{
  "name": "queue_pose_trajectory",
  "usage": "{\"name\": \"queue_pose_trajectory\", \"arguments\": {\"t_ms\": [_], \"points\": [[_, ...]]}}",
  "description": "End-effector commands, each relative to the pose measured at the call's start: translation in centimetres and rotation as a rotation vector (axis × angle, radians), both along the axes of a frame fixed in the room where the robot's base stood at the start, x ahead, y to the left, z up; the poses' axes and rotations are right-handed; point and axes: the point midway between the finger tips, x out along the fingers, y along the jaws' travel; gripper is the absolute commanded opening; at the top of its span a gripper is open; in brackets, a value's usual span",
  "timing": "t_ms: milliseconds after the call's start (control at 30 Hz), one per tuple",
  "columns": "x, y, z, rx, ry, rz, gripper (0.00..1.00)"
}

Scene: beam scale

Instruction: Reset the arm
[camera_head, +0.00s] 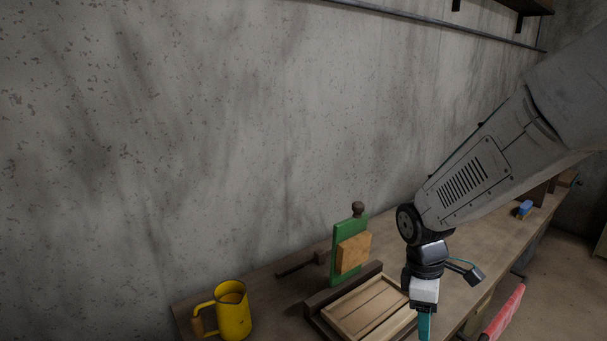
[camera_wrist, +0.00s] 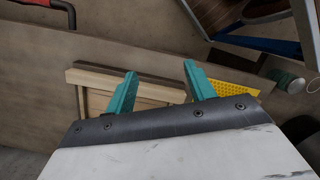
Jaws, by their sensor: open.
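My gripper (camera_head: 424,328) hangs from my arm at the lower right of the head view, pointing down above the bench. In the wrist view its two teal fingers (camera_wrist: 160,90) are spread apart with nothing between them. Below and beyond the fingers is a pale wooden tray (camera_wrist: 88,78), which also shows in the head view (camera_head: 345,324) just left of my gripper. My gripper appears apart from the tray.
A yellow mug (camera_head: 234,316) stands at the bench's left end. A green upright board (camera_head: 337,238) with a tan block (camera_head: 353,252) stands behind the tray. A blue object (camera_head: 525,208) lies farther along the bench (camera_head: 478,243). A concrete wall (camera_head: 220,130) runs behind.

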Motion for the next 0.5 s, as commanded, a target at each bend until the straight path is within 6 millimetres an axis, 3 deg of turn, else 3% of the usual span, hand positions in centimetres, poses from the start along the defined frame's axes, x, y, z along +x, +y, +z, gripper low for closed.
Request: {"name": "queue_pose_trajectory", "arguments": {"t_ms": [33,200,500], "points": [[-1.6,-0.3,1.9,-0.008,-0.016,-0.126,0.54],[-6.9,-1.0,6.7,-0.033,-0.055,-0.528,0.54],[-15.5,-1.6,12.4,-0.007,-0.143,-1.002,0.54]]}}
